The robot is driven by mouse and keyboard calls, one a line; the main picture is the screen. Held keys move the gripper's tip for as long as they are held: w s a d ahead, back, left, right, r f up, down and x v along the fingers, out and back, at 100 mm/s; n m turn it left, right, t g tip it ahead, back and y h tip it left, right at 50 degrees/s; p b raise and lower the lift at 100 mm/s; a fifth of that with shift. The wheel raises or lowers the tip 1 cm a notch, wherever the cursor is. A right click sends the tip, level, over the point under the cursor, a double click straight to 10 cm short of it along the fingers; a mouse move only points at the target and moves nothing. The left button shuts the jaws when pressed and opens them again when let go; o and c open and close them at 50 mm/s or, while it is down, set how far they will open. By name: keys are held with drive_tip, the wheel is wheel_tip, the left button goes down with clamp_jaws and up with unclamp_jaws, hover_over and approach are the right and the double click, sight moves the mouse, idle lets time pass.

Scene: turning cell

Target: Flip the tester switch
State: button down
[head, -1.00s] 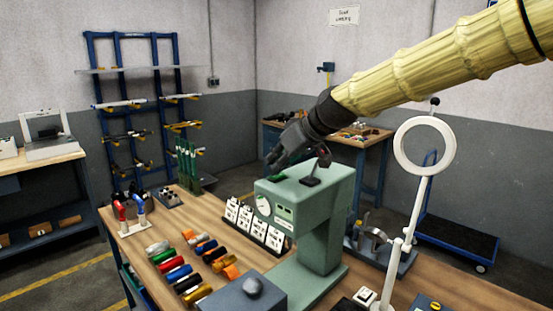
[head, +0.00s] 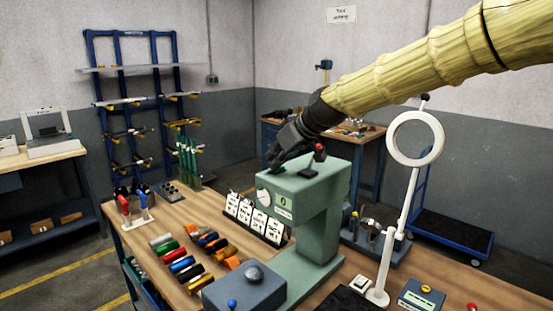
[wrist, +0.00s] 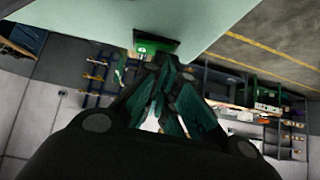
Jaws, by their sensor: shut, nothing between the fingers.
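The tester is a pale green machine (head: 325,195) on the bench, with a round dial and a small display on its front. On its top, a lever with a red knob (head: 319,148) rises from a black base. A dark green block with a small light mark (wrist: 157,44) sits at the edge of the pale green surface in the wrist view; I cannot tell whether it is the switch. My gripper (head: 273,161) is shut and empty, at the tester's top front-left edge. In the wrist view its fingers (wrist: 163,92) point toward the green block. Contact is unclear.
A ring magnifier (head: 415,137) stands on the right of the bench. A grey box with a round knob (head: 243,290), coloured cylinders (head: 182,264) and a card rack (head: 256,222) lie around the tester's front. My arm passes above the tester's right side.

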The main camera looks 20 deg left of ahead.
sight(281, 168)
drive_tip(key=shift+d, duration=0.1)
drive_tip(key=shift+w+d+p, duration=0.35)
drive_tip(key=shift+w, duration=0.3)
drive_tip(key=shift+r, duration=0.15)
drive_tip(key=shift+w+d+r+p, duration=0.15)
drive_tip(key=shift+r+p, duration=1.25)
drive_tip(key=shift+r, duration=0.75)
drive_tip(key=shift+d+b, duration=0.35)
drive_tip(key=shift+b, duration=0.2)
drive_tip(key=b+v, duration=0.3)
drive_tip(key=v, duration=0.6)
drive_tip(key=shift+w+r, duration=0.1)
drive_tip(key=shift+d, duration=0.1)
